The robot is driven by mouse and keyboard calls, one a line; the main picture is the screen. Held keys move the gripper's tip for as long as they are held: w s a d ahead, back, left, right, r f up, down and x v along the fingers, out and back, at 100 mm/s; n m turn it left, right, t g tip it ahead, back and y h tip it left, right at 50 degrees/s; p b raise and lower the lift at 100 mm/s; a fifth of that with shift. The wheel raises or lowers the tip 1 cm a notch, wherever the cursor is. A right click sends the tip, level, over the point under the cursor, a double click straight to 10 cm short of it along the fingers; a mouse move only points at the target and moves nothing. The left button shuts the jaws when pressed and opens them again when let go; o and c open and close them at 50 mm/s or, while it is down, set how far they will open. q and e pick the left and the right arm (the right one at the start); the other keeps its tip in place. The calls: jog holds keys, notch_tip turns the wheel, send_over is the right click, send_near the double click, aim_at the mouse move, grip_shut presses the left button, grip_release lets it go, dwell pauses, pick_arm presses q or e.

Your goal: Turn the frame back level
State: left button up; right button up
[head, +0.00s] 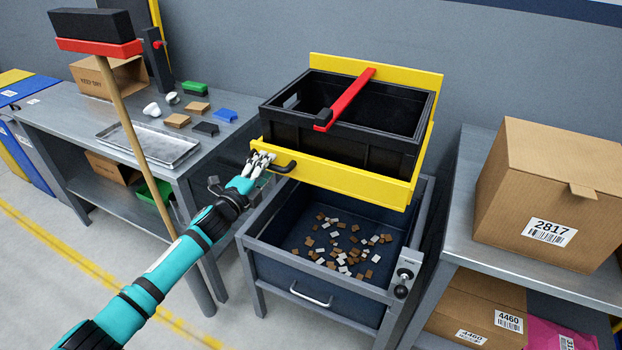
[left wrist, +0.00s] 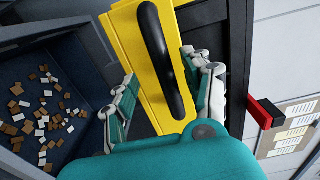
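The yellow frame (head: 335,178) holds a black crate (head: 335,140) above a dark blue bin (head: 275,232). A red bar (head: 350,95) crosses the crate's top. The crate's opening faces up and its visible inside looks empty; I cannot tell whether a slight tilt is left. A black handle (head: 286,167) sticks out of the frame's front left. My left gripper (head: 262,158) is at this handle. In the left wrist view its fingers (left wrist: 163,92) are spread on either side of the handle (left wrist: 165,60), with gaps showing. My right gripper is out of view.
Several brown and white pieces (head: 345,250) lie in the bin. A broom (head: 130,130) stands by the left workbench (head: 60,125), which holds a tray (head: 148,146) and small blocks. A shelf (head: 545,275) with cardboard boxes (head: 545,195) stands close on the right.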

pick_arm(q)
jog(key=shift+r, duration=0.15)
jog(key=p+v, duration=0.3)
jog(key=v, duration=0.6)
jog(key=shift+p, duration=0.4)
jog(key=shift+w+a, duration=0.1)
jog(key=shift+a, duration=0.05)
